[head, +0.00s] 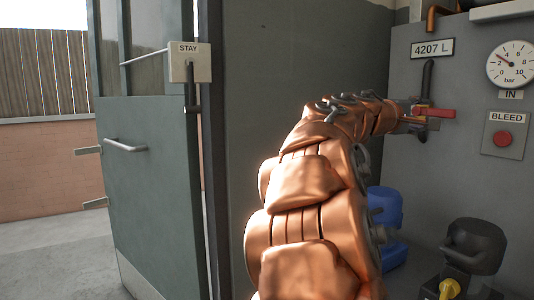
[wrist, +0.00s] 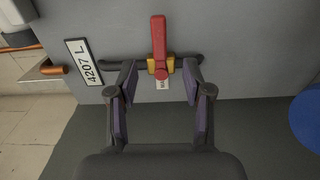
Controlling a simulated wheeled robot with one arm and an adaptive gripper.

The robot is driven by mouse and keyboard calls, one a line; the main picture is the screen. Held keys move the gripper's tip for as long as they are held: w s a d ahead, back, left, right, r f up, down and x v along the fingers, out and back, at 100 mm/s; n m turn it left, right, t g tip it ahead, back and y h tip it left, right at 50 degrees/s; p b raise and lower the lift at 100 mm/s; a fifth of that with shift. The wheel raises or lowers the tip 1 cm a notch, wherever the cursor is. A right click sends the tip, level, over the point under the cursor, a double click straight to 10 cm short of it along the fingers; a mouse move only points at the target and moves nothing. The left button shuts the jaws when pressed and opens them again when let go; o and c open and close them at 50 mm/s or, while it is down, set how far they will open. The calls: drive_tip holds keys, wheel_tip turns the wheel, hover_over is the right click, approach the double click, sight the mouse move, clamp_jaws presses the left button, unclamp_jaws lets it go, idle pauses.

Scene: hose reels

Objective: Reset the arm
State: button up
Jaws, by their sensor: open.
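My copper-coloured arm reaches from the bottom of the head view toward the grey wall at the right. My gripper (head: 411,120) is at the wall, beside a valve with a red lever (head: 434,113). In the wrist view my gripper (wrist: 158,85) is open and its two fingers are apart with nothing held between them. The red lever (wrist: 159,37) and its brass valve body (wrist: 160,67) lie between and just beyond the fingertips. Whether a finger touches the dark pipe (wrist: 185,66) cannot be told.
A sign "4207 L" (head: 433,48), a pressure gauge (head: 511,64) and a "BLEED" box with a red button (head: 503,138) are on the wall. A green door (head: 150,190) stands at left. Blue (head: 385,212) and black (head: 473,245) containers stand below the arm.

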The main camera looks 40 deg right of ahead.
drive_tip(key=shift+a, duration=0.1)
drive_tip(key=w+a+f+t+y+p, duration=0.1)
drive_tip(key=a+f+t+y+p, duration=0.1)
drive_tip(key=a+f+y+p, duration=0.9)
drive_tip(key=w+a+f+t+p, duration=0.1)
drive_tip(key=a+f+p, duration=0.5)
drive_tip(key=a, duration=1.1)
drive_tip(key=s+a+g+y+p, duration=0.1)
drive_tip(key=s+a+y+p, duration=0.1)
drive_tip(key=a, duration=0.5)
drive_tip(key=s+a+f+n+y+p, duration=0.1)
drive_tip(key=s+a+y+p, duration=0.1)
drive_tip(key=s+a+p, duration=0.3)
drive_tip(key=s+a+g+y+p, duration=0.1)
drive_tip(key=s+a+p, duration=0.3)
drive_tip(key=a, duration=0.6)
drive_tip(key=shift+s+a+f+n+g+y, duration=0.15)
drive_tip(key=shift+s+a+n+g+y, duration=0.15)
drive_tip(key=shift+s+y, duration=0.55)
drive_tip(key=shift+c, duration=0.6)
drive_tip(key=shift+d, duration=0.1)
drive_tip(key=shift+c, duration=0.2)
